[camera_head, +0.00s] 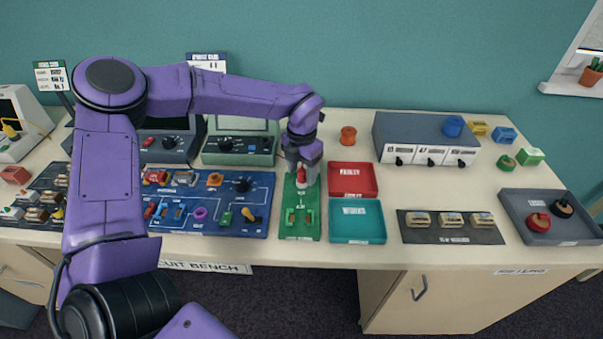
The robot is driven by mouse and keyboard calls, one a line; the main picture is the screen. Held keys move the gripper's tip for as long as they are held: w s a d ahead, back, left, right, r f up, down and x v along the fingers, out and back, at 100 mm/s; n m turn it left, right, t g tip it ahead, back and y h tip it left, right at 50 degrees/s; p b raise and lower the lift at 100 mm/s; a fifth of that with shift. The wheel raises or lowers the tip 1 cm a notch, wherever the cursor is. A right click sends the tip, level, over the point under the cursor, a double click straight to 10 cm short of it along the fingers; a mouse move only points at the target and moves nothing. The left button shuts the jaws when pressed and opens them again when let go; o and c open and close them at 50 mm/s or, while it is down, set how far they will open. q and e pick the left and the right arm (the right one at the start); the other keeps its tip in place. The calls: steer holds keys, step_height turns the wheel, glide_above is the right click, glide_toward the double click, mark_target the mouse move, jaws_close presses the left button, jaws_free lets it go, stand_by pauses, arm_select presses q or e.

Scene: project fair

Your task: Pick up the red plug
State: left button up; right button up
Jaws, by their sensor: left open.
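The red plug (301,175) stands at the back part of a green board (301,231) on the bench. My left gripper (302,181) reaches down over it from above, with its fingers around the plug's upper part. The gripper is open, and the fingers hide part of the plug. I cannot tell whether they touch it. My right gripper is not in view.
A blue component board (262,180) lies left of the green board. A red tray (352,192) and a teal tray (358,237) sit close on its right. A grey drawer unit (425,132) stands at the back right. Bare tabletop (400,190) lies between them.

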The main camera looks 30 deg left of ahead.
arm_select(q)
steer(key=shift+f, duration=0.35)
steer(key=shift+r, duration=0.1)
jaws_close()
